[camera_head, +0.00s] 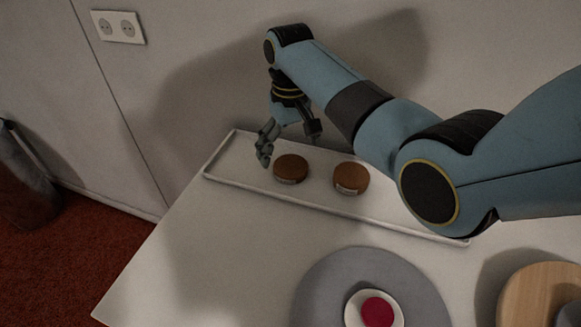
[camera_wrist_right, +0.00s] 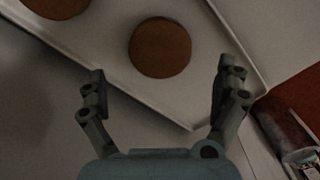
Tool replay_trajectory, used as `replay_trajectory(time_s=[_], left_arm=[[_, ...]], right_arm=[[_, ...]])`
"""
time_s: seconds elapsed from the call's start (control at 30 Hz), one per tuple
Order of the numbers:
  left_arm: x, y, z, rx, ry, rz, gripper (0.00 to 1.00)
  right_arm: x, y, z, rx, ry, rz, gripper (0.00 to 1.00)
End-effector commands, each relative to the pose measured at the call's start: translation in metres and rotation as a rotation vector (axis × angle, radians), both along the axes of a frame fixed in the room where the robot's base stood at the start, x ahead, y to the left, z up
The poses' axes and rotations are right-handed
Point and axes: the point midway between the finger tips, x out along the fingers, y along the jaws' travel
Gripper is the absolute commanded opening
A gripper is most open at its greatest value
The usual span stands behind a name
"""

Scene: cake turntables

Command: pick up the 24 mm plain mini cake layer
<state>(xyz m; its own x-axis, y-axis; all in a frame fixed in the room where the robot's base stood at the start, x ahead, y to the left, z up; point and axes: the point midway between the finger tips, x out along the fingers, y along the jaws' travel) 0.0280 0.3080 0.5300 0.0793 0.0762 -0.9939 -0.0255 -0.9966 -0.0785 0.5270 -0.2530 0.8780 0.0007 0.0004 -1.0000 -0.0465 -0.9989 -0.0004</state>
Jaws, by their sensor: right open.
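Two round brown cake layers lie on the white tray (camera_head: 228,150) in the head view: a left one (camera_head: 290,168) and a right one (camera_head: 351,178). Each has a small pale label on its side, too small to read, so I cannot tell which is the 24 mm plain one. My right gripper (camera_head: 289,143) is open and empty, above and just behind the left layer. In the right wrist view the left layer (camera_wrist_right: 160,48) shows ahead, between the open fingers but apart from them. The other layer (camera_wrist_right: 58,4) is cut by the top edge. My left gripper is not in view.
A grey turntable (camera_head: 320,280) stands at the front, bearing a white disc (camera_head: 354,312) with a red round piece (camera_head: 377,312). A round wooden piece (camera_head: 525,295) is at front right. The tray has a low raised rim; the wall is close behind. The table's left front is clear.

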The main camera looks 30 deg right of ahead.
Motion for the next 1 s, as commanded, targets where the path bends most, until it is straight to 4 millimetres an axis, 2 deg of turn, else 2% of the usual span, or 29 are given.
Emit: replay_trajectory(time_s=[0.23,0.33,0.57,0.93,1.0], left_arm=[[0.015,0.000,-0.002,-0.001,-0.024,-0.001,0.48],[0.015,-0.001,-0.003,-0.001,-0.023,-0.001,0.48],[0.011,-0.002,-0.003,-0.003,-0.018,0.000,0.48],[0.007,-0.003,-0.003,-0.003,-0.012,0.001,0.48],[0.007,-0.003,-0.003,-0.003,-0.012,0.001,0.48]], right_arm=[[-0.004,0.001,-0.039,0.000,0.005,0.000,1.00],[-0.004,0.001,-0.045,0.000,0.003,0.000,1.00],[-0.004,0.001,-0.045,0.000,0.002,0.000,0.99],[-0.004,0.000,-0.045,0.000,0.002,0.000,0.50],[-0.004,0.000,-0.045,0.000,0.002,0.000,0.48]])
